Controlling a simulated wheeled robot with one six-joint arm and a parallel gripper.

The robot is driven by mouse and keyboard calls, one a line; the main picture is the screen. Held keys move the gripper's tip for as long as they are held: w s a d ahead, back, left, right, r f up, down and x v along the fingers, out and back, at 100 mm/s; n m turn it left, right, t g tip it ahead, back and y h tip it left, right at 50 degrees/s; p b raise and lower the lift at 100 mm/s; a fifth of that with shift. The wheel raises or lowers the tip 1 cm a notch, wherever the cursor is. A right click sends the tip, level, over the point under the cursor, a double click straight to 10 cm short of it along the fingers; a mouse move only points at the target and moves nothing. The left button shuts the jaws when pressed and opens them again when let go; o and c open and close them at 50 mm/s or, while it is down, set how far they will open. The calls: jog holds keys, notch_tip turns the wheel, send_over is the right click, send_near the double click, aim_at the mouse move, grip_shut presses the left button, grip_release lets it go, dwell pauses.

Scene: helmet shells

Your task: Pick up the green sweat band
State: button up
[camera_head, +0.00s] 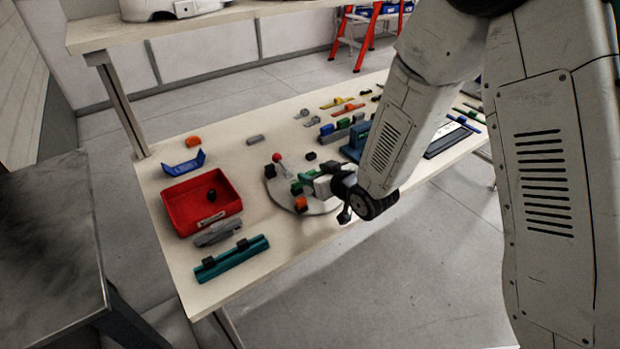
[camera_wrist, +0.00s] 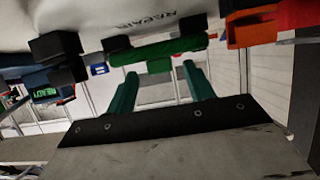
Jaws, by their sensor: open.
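The green sweat band (camera_wrist: 158,50) lies crosswise just ahead of my gripper (camera_wrist: 160,76) in the wrist view, against a pale round surface. A smaller green block hangs from its middle, between the fingertips. My gripper's two teal fingers are apart, one toward each half of the band. I cannot tell whether they touch it. In the head view, my gripper (camera_head: 312,182) is low over the round grey plate (camera_head: 322,208) on the table, with green pieces at its tip. My wrist hides part of that area.
An orange block (camera_wrist: 252,30) and dark blocks (camera_wrist: 58,46) flank the band. On the table (camera_head: 240,287) are a red bin (camera_head: 178,221), a teal rail (camera_head: 231,259), a red-knobbed lever (camera_head: 278,158) and a blue bracket (camera_head: 185,163). Parts crowd the right; bare tabletop lies at front.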

aim_at(310, 171)
jog(key=x, duration=0.4)
jog(key=shift+w+a+f, duration=0.1)
jog(key=shift+w+a, duration=0.05)
jog(key=shift+a, duration=0.05)
jog(key=shift+c, duration=0.3)
jog(key=c, duration=1)
